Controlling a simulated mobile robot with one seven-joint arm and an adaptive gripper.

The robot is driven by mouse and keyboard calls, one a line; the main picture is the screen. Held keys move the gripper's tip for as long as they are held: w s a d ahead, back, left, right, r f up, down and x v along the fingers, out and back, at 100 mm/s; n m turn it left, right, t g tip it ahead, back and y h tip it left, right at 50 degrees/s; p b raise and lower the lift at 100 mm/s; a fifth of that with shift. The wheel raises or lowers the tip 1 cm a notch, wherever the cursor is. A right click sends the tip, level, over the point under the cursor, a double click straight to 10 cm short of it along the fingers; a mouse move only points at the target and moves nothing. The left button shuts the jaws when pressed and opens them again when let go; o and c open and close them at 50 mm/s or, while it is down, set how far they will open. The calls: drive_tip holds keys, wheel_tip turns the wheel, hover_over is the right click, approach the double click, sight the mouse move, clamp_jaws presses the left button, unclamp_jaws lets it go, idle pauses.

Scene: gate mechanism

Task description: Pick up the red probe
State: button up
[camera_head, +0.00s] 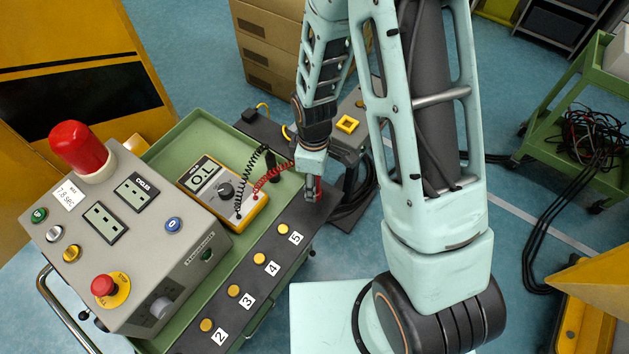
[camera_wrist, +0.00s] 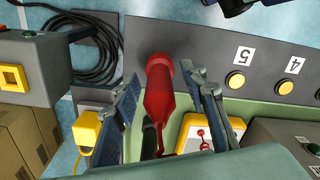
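The red probe (camera_wrist: 159,95) shows in the wrist view between the two fingers of my gripper (camera_wrist: 160,76). Narrow gaps show between the probe and the fingers, so my gripper looks open around it. The probe's far end meets the dark grey panel. In the head view my gripper (camera_head: 313,186) is low over the panel's far end, and the probe is mostly hidden there. A red coiled lead (camera_head: 270,176) runs from the yellow multimeter (camera_head: 247,215) toward my gripper.
A black probe (camera_head: 271,166) stands close to the left of my gripper in the head view. The dark panel (camera_head: 262,244) carries numbered yellow buttons. A grey control box (camera_head: 190,262) stands at the left on the green cart. A grey box with a yellow square (camera_head: 347,124) is to the right.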

clamp_jaws()
idle(0.3)
drive_tip(key=shift+r, duration=0.1)
